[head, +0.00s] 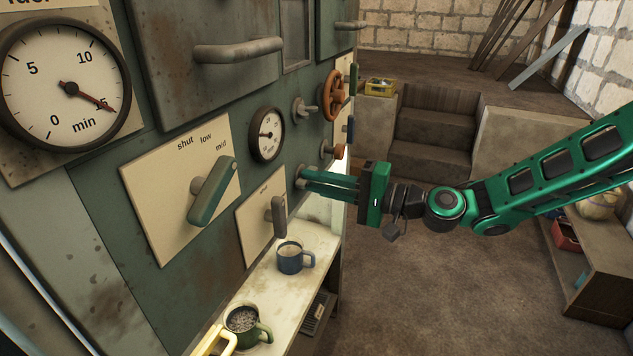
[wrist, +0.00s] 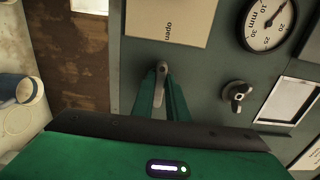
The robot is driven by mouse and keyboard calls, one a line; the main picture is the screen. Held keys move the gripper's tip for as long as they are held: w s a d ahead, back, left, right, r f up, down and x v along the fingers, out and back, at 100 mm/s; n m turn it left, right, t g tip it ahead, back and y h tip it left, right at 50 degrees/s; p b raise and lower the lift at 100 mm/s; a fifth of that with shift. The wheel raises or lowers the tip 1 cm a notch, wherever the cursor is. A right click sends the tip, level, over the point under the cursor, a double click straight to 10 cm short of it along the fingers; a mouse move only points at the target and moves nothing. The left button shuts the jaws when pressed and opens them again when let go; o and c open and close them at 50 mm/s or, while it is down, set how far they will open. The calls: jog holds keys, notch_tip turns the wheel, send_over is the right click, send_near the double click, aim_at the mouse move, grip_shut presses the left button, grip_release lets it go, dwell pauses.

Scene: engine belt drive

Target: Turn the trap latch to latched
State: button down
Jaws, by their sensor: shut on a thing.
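My gripper (head: 304,179) reaches from the right to the green panel and is shut on a small grey handle, which looks like the trap latch. In the wrist view my gripper's two green fingers (wrist: 161,92) close around this latch (wrist: 159,88), whose rounded end shows between them. Fingers hide much of the latch, and I cannot tell its setting. A cream plate marked "open" (wrist: 168,15) lies just above it in the wrist view; in the head view that plate (head: 251,237) is left of my fingertips and bears a grey lever (head: 279,215).
A round gauge (head: 266,135), a small knob (head: 304,110) and an orange-brown handwheel (head: 334,95) sit above my gripper. A larger lever (head: 212,191) is to the left. A blue mug (head: 291,258) and green mug (head: 246,325) stand on the shelf below. Floor at right is clear.

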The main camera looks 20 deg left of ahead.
jog(key=shift+w+d+f, duration=0.1)
jog(key=shift+d+f, duration=0.05)
jog(key=shift+f, duration=0.15)
jog(key=c, duration=1.8)
grip_release()
jog(key=shift+c, duration=0.2)
jog(key=shift+o, duration=0.5)
jog(key=shift+r, duration=0.1)
jog(key=d, duration=1)
jog(key=shift+s+d, duration=0.35)
jog(key=shift+s, duration=0.1)
